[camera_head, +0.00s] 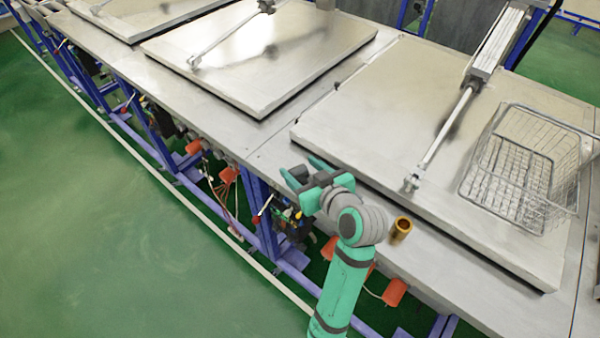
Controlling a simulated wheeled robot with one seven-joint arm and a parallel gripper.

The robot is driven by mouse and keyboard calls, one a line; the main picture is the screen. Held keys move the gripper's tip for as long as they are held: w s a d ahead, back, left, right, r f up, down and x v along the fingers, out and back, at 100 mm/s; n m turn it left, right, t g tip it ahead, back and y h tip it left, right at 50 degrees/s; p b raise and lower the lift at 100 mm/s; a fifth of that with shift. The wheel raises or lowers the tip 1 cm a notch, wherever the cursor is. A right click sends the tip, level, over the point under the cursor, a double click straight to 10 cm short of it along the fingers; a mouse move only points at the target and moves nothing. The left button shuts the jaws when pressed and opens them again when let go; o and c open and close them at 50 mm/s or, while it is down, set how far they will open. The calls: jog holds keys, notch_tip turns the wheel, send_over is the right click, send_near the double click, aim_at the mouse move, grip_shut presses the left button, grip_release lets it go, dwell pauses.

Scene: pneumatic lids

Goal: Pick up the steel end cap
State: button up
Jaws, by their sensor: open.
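I cannot make out a steel end cap in the head view; anything small behind or beneath my gripper is hidden. My gripper (303,170) is open, over the front strip of the metal bench, by the left corner of the nearest lid. Nothing shows between its green fingers. A brass-coloured hollow cylinder (401,228) stands upright on the front strip, to the right of my wrist and apart from my gripper.
A large flat metal lid (400,95) with a pneumatic rod (445,135) lies behind my gripper. A wire basket (520,165) sits on its right side. Another lid (265,55) lies further left. Orange parts (395,292) and hoses hang under the bench edge. The green floor is clear.

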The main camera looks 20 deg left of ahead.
aim_at(297, 167)
jog(key=x, duration=0.4)
jog(key=shift+a+f, duration=0.25)
jog(key=shift+a, duration=0.1)
jog(key=shift+w, duration=0.25)
jog(key=shift+s+a, duration=0.15)
jog(key=shift+a, duration=0.05)
jog(key=c, duration=0.9)
jog(key=shift+d, duration=0.1)
grip_shut()
jog(key=shift+d, duration=0.1)
